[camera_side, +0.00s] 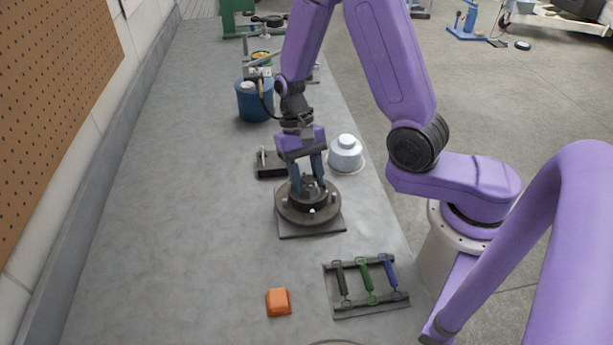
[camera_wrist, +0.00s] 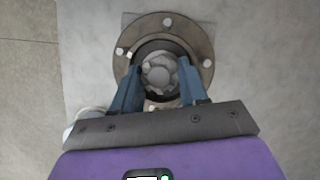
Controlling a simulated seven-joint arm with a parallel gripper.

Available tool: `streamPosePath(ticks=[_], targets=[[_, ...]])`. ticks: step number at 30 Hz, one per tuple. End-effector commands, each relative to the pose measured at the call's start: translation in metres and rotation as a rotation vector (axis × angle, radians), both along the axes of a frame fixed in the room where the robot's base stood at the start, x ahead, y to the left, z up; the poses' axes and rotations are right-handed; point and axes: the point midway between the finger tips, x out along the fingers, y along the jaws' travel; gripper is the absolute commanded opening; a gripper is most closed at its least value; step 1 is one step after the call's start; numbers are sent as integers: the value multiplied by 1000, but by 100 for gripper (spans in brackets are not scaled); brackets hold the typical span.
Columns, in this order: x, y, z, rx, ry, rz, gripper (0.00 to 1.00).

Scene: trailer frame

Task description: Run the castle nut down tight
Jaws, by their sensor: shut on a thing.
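The hub (camera_side: 292,212) is a round brown-grey flange with several pale studs, standing on a dark square plate (camera_side: 325,229) on the bench. It also shows in the wrist view (camera_wrist: 205,50). The castle nut (camera_wrist: 158,72) is a grey notched ring at the hub's centre, around a round spindle end. My gripper (camera_side: 309,186) points straight down over the hub. Its two blue fingers, one on each side, are shut on the castle nut, as the wrist view (camera_wrist: 158,85) shows. How far the nut sits down its thread is hidden.
A white stepped cap (camera_side: 346,152) stands close behind the hub to the right, and a dark block (camera_side: 270,164) behind left. In front are an orange block (camera_side: 278,302) and a rack (camera_side: 368,311) with three coloured tools. A blue tub (camera_side: 254,101) stands farther back. The bench's left is clear.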

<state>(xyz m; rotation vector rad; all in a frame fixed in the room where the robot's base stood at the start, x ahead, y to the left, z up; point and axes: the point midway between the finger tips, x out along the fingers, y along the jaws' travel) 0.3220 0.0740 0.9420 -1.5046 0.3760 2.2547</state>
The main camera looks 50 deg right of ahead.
Motion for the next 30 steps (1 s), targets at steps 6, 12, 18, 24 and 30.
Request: streamPosePath(ticks=[6,12,18,24,30], targets=[[1,-1,1,0,-3,-112,13],[1,-1,1,0,-5,-161,13],[1,-1,1,0,-5,-176,13],[1,-1,1,0,-5,-177,13],[1,-1,1,0,-3,-176,54]])
